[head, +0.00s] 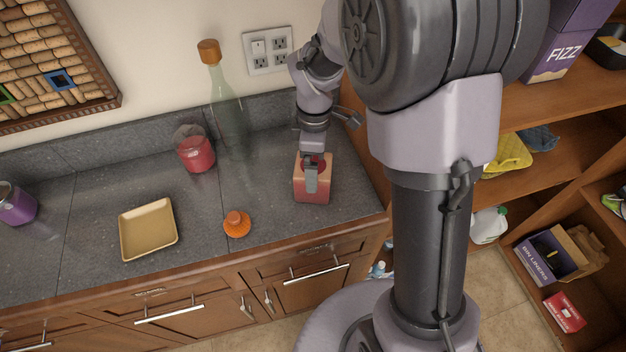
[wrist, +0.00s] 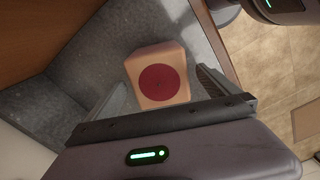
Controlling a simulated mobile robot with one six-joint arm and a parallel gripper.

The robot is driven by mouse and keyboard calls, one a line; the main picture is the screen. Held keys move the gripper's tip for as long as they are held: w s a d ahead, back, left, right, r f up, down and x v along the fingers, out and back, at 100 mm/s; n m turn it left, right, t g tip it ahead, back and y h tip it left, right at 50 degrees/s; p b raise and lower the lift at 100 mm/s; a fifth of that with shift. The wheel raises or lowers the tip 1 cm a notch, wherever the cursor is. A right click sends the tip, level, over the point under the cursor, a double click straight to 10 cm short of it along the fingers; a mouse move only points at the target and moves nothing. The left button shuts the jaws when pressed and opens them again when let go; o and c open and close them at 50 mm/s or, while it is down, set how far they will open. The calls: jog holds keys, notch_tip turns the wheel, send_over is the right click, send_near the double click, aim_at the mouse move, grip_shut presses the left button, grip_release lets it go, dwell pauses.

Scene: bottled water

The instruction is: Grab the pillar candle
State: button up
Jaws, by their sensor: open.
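A squarish pinkish-orange block with a round dark red top, which looks like the pillar candle (head: 313,190), stands upright on the grey counter near its right end. My gripper (head: 312,172) is above it, and part of the gripper hides some of its top and front. In the wrist view the candle (wrist: 157,78) shows its red disc between and just beyond the two fingers. My gripper (wrist: 163,86) is open, with one finger on each side of the candle. A gap shows at the sides. I cannot tell how far down the fingers reach.
On the counter (head: 70,260) are an orange knobbed item (head: 237,223), a tan square tray (head: 148,230), a red jar (head: 196,154), a tall glass bottle (head: 226,110) and a purple cup (head: 15,205). Wooden shelves (head: 535,110) stand right of the counter.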

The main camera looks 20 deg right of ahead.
aim_at(321, 196)
notch_tip(321, 196, down, 5)
jog(key=shift+w+a+r+b, duration=0.1)
jog(key=shift+b, duration=0.95)
jog(key=shift+c, duration=1.3)
jog(key=shift+r, duration=0.1)
jog(key=c, duration=1.8)
